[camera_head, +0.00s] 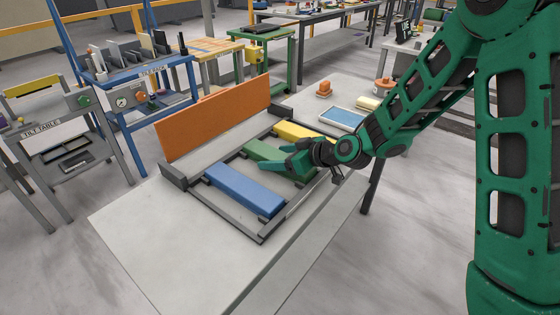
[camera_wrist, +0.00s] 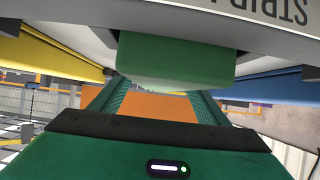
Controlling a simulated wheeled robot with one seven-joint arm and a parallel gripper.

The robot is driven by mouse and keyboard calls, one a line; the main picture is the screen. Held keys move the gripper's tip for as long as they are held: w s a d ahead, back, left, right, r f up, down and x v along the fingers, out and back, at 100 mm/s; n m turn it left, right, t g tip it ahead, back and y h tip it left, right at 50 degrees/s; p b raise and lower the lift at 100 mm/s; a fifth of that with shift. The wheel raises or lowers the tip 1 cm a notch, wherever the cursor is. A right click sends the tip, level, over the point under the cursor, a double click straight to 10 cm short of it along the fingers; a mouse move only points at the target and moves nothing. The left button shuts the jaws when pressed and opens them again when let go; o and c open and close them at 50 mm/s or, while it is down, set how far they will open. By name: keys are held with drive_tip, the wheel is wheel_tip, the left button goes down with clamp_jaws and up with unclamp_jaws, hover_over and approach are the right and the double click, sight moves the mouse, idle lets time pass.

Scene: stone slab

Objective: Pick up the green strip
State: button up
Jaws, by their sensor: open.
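The green strip (camera_head: 258,148) lies in the grey rack on the stone slab, between the blue strip (camera_head: 243,190) and the yellow strip (camera_head: 300,132). My gripper (camera_head: 266,157) is open at the green strip and covers part of it in the head view. In the wrist view, the near end of the green strip (camera_wrist: 165,55) shows large, with the two green fingers (camera_wrist: 158,98) spread below it in the picture. Nothing appears held. I cannot tell whether either finger touches the strip.
The grey rack (camera_head: 262,238) has a raised orange board (camera_head: 212,118) along its far side. The blue and yellow strips flank my gripper closely. A blue tray (camera_head: 342,117) and a small orange object (camera_head: 324,89) are farther back. The slab's front left (camera_head: 135,225) is clear.

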drive_tip(key=c, duration=1.5)
drive_tip(key=shift+o, duration=0.2)
drive_tip(key=shift+r, duration=0.15)
